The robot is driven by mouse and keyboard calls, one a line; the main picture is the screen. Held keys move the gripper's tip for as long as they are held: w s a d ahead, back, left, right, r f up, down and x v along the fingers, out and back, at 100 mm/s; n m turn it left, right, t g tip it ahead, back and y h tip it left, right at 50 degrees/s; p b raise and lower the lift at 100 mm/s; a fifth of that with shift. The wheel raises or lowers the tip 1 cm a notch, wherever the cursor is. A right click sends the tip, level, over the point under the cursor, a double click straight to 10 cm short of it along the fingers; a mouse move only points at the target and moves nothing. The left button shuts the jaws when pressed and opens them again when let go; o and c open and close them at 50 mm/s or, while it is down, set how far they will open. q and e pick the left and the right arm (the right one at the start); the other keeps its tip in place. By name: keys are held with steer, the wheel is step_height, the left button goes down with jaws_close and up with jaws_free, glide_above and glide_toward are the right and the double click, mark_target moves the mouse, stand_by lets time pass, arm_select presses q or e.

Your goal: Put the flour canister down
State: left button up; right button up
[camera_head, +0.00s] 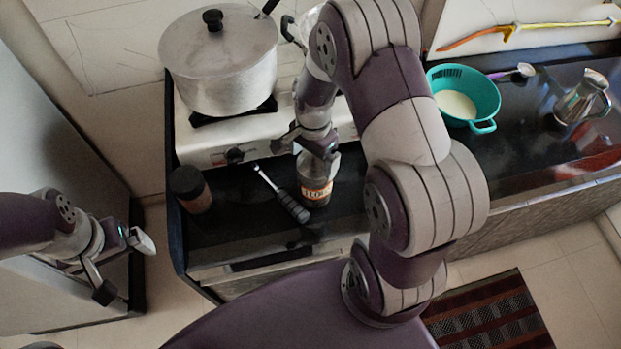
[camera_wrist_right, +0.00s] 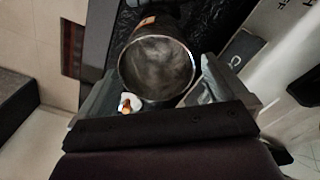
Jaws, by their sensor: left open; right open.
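The flour canister (camera_head: 315,187), a clear jar with an orange and white label, stands upright on the dark counter in front of the stove. My right gripper (camera_head: 318,155) is open around or just above its top. In the right wrist view the canister's round rim (camera_wrist_right: 157,68) lies between the spread fingers of the right gripper (camera_wrist_right: 155,100); I cannot tell whether either finger touches it. My left gripper (camera_head: 122,265) is open and empty at the far left, away from the counter.
A large lidded pot (camera_head: 219,62) stands on the white stove (camera_head: 205,140) behind. A teal colander (camera_head: 464,92) and a metal jug (camera_head: 582,98) stand on the right counter.

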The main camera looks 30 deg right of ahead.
mark_target(315, 168)
steer(key=f, duration=0.2)
steer(key=f+p, duration=0.1)
steer(key=f, duration=0.2)
steer(key=shift+s+d, duration=0.15)
steer(key=shift+d, duration=0.05)
steer(key=shift+s, duration=0.1)
steer(key=c, duration=1.5)
steer(key=shift+c, duration=1.1)
steer(key=shift+r, duration=0.15)
